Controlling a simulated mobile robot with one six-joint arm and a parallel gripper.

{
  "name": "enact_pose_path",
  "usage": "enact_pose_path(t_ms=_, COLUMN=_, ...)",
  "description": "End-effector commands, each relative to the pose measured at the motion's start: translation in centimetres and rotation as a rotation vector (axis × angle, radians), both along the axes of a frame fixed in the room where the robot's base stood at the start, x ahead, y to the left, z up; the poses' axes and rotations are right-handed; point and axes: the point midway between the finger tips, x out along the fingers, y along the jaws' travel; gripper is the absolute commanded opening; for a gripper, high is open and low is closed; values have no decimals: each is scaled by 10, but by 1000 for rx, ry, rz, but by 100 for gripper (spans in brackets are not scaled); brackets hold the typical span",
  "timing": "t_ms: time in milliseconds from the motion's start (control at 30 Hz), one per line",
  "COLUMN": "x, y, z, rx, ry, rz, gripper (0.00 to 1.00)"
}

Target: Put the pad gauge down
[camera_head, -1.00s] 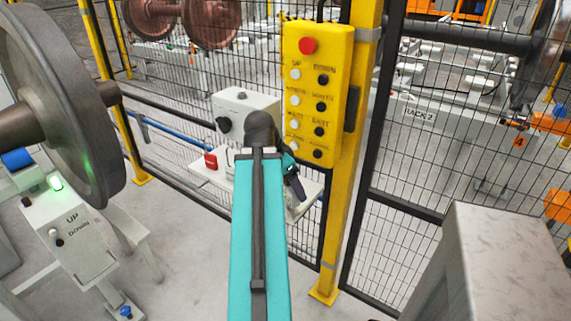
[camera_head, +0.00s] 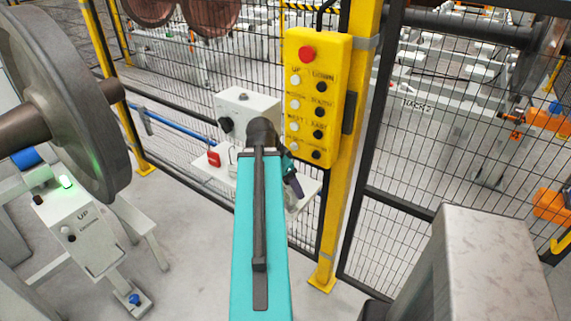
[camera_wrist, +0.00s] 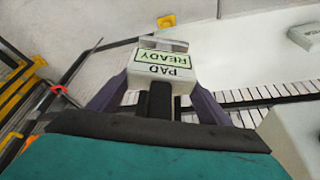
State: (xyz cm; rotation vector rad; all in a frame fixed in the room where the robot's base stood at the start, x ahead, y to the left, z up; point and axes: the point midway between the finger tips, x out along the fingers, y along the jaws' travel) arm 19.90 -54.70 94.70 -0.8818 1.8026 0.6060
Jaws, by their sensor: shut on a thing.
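The pad gauge (camera_wrist: 160,62) is a small pale block with a green-edged label reading "PAD READY", upside down in the wrist view. My gripper (camera_wrist: 157,92) is shut on it, with a dark purple finger on each side. In the head view my gripper (camera_head: 292,184) is partly hidden behind my teal arm, over the white shelf (camera_head: 308,190) by the fence. The pad gauge cannot be made out there. In the wrist view the gauge appears in front of a pale surface (camera_wrist: 235,60); I cannot tell whether it touches it.
A grey-white box (camera_head: 247,112) with a dark knob and a red item (camera_head: 213,158) are at the shelf's left. A yellow button panel (camera_head: 318,95) hangs on the yellow post. A black-and-white striped strip (camera_wrist: 250,95) and a pale block (camera_wrist: 306,37) show in the wrist view.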

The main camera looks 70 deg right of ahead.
Motion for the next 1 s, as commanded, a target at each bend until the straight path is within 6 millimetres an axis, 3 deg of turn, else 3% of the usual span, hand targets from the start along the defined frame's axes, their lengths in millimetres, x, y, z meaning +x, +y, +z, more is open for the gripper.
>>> enact_pose_path(t_ms=1000, x=45, y=-88, z=-8, rx=-11, ry=-3, rz=4, gripper=33)
